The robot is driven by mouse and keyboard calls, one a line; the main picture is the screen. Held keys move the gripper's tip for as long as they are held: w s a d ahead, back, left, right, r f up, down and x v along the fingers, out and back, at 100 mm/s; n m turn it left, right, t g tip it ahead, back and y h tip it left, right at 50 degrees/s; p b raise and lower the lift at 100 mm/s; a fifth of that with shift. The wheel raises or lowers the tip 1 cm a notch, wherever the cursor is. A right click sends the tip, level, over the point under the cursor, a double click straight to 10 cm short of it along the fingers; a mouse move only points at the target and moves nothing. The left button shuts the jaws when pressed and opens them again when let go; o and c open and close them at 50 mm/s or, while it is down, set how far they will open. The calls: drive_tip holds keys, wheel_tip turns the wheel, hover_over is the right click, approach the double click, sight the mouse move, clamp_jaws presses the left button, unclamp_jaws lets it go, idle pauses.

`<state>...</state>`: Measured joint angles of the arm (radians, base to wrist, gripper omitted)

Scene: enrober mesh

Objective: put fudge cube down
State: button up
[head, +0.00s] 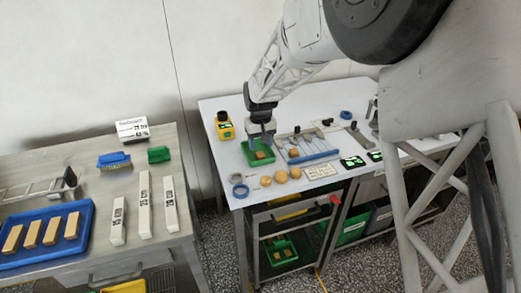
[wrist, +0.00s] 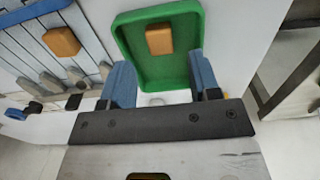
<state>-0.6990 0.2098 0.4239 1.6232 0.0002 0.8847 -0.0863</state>
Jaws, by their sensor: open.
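A caramel-brown fudge cube (wrist: 160,38) lies in the green tray (wrist: 127,45), on its floor. It also shows in the head view (head: 261,155), in the green tray (head: 248,160) on the white table. A second brown cube (wrist: 61,41) sits on the wire mesh rack (wrist: 28,42), which also shows in the head view (head: 318,155). My gripper (wrist: 163,78) is open and empty, its two blue fingers apart at the tray's near edge in the wrist view. In the head view my gripper (head: 262,143) is over the tray.
Several round tan pieces (head: 280,177) and tape rolls (head: 240,191) lie near the table's front edge. A yellow device (head: 225,128) stands left of the tray. A separate bench at left holds a blue tray (head: 85,250) with several bars.

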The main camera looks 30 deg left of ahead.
sight(261, 154)
wheel_tip(261, 154, up, 8)
drive_tip(key=shift+f, duration=0.25)
idle(0.6)
idle(0.4)
drive_tip(key=s+d+r+m, duration=0.1)
drive_tip(key=s+d+r, duration=0.25)
drive_tip(key=d, duration=0.75)
drive_tip(key=s+d+r+m+t, duration=0.15)
drive_tip(key=d+r, duration=0.35)
drive_tip(key=d, duration=0.5)
drive_tip(key=s+d+r+m, duration=0.2)
drive_tip(key=s+d+r, duration=0.2)
drive_tip(key=d, duration=0.7)
drive_tip(key=s+d+f+m+t, duration=0.1)
drive_tip(key=s+d+m, duration=0.3)
drive_tip(key=s+d, duration=1.7)
drive_tip(key=shift+s+d+f+m, duration=0.3)
drive_tip(key=shift+s+f, duration=0.4)
drive_tip(key=shift+s, duration=1.1)
